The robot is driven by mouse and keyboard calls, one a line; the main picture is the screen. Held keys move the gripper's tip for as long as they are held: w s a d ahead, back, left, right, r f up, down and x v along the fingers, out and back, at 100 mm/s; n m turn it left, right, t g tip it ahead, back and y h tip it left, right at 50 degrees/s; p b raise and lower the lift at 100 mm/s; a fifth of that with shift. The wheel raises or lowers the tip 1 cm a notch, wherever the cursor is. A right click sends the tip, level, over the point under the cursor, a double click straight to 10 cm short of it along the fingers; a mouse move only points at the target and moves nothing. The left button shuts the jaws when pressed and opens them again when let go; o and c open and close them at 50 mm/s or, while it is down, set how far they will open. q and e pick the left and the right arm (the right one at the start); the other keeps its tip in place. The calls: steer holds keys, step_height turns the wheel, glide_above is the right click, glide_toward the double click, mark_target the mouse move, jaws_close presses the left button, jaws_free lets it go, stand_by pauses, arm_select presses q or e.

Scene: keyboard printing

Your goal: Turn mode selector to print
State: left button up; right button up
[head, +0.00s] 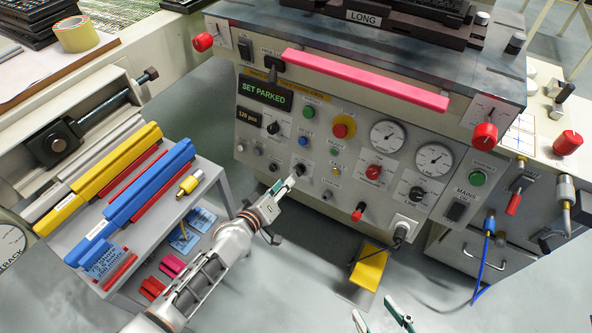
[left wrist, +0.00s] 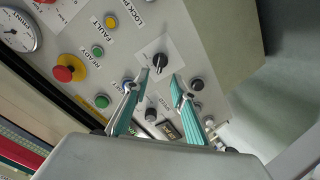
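A black rotary knob on a white plate (head: 300,169), which appears to be the mode selector, sits low on the left of the grey control panel (head: 330,190). Its label is too small to read. In the left wrist view the knob (left wrist: 160,62) lies just beyond and between my left fingertips, its pointer tilted. My left gripper (head: 290,181) is open, its green-padded fingers (left wrist: 160,80) on either side of the line to the knob, apparently not touching it. My right gripper (head: 373,308) is open and empty at the bottom, away from the panel.
Nearby are a similar black knob (head: 273,127), a blue button (head: 303,141), a red emergency button (head: 340,130) and a display reading SET PARKED (head: 265,92). A shelf with blue bars (head: 150,190) stands left. A yellow pedal (head: 369,269) is on the floor.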

mark_target(296, 172)
arm_select(q)
steer(key=b+x, duration=0.3)
steer(key=x, duration=0.4)
steer(key=shift+f, duration=0.2)
steer(key=shift+w+d+r, duration=0.1)
steer(key=shift+w+r, duration=0.05)
steer(key=shift+r, duration=0.1)
arm_select(e)
steer(key=a, duration=0.1)
steer(key=a+r+m, duration=0.1)
steer(key=a, duration=0.1)
steer(key=shift+w+m+t+y, duration=0.2)
steer(key=shift+m+t+y, duration=0.1)
steer(key=shift+y, duration=0.1)
arm_select(q)
jaws_close()
